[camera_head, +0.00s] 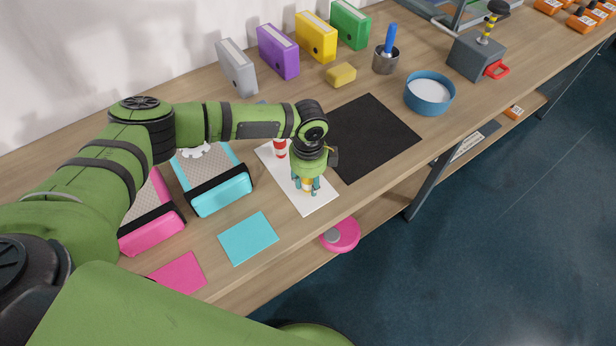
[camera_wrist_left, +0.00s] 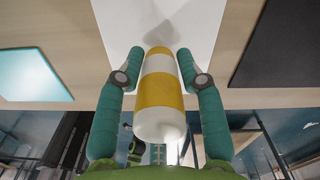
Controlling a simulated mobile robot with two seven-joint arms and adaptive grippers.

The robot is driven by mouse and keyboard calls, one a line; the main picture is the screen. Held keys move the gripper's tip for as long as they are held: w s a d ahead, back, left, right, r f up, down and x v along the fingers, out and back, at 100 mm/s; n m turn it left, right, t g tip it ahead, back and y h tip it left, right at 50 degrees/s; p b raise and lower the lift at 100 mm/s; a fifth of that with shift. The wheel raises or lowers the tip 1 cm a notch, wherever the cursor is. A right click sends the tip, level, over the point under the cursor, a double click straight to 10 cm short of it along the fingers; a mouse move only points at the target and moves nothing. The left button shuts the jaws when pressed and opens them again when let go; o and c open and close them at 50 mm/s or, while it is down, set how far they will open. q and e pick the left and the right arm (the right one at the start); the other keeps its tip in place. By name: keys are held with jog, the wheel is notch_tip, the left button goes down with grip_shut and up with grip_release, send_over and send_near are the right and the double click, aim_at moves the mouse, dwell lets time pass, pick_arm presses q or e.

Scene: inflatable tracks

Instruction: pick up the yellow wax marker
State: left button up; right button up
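The yellow wax marker (camera_head: 307,185), banded yellow and white, is over the white sheet (camera_head: 318,204) on the bench. My left gripper (camera_head: 307,190) points down, with its teal fingers on either side of the marker. In the left wrist view, the marker (camera_wrist_left: 160,95) lies between the two fingers (camera_wrist_left: 161,54), with narrow gaps at the fingertips, so the gripper looks open around it. Whether the marker's far end touches the sheet is hard to tell. My right gripper is not in view.
A red and white marker (camera_head: 280,148) stands on the sheet close behind my gripper. A black mat (camera_head: 375,137) is right of it; a cyan track piece (camera_head: 221,193) and a cyan square (camera_head: 248,238) are left. A blue bowl (camera_head: 430,94) stands farther right. The bench's front edge is near.

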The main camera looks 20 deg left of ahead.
pick_arm(q)
grip_shut()
jog(key=shift+r, duration=0.15)
